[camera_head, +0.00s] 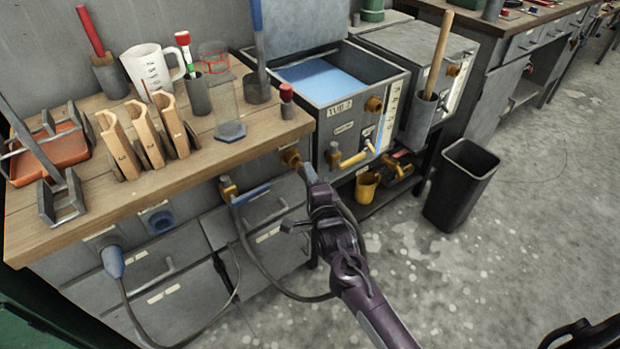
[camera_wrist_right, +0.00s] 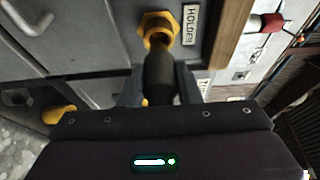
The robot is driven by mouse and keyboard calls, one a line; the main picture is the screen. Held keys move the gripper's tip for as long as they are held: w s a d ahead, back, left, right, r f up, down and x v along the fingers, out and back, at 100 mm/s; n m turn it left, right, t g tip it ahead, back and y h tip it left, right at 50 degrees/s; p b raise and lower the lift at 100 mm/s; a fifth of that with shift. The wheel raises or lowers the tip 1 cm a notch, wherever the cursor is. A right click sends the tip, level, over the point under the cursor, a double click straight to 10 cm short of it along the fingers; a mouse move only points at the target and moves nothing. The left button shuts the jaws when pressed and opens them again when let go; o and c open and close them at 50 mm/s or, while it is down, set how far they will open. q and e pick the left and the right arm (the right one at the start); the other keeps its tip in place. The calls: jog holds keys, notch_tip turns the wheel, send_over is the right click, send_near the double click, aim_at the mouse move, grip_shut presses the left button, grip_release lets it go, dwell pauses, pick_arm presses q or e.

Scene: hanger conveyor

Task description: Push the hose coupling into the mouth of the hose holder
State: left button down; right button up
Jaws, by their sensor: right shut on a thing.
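The hose holder (camera_head: 291,157) is a brass-yellow fitting on the bench front, near its right corner. In the right wrist view the holder (camera_wrist_right: 158,21) has a hexagonal base and a round mouth, beside a "HOLDER" label. My right gripper (camera_head: 313,187) is just in front of it, shut on the dark hose coupling (camera_wrist_right: 158,78). The coupling lies between the two fingers and points at the mouth. Its front end overlaps the mouth's lower edge in that view; I cannot tell whether it is inside. My left gripper is not in view.
A hose (camera_head: 262,270) loops from a yellow valve with a blue handle (camera_head: 252,193) towards my right gripper. A blue coupling (camera_head: 113,262) hangs at the left. The tub (camera_head: 339,119) with its yellow tap stands right of the holder. A black bin (camera_head: 462,184) stands on the floor.

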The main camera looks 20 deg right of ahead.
aim_at(301, 170)
jog(key=shift+w+a+b, duration=0.2)
jog(key=shift+w, duration=0.35)
jog(key=shift+w+a+b, duration=0.15)
jog(key=shift+w+b, duration=0.05)
jog(key=shift+w, duration=0.3)
dwell(1.1)
dwell(0.6)
jog(key=shift+w+a+r, duration=0.1)
jog(key=shift+w+a, duration=0.15)
jog(key=shift+w, duration=0.35)
dwell(0.3)
jog(key=o, duration=0.7)
jog(key=shift+o, duration=0.2)
jog(key=o, duration=0.6)
jog(key=shift+c, duration=0.2)
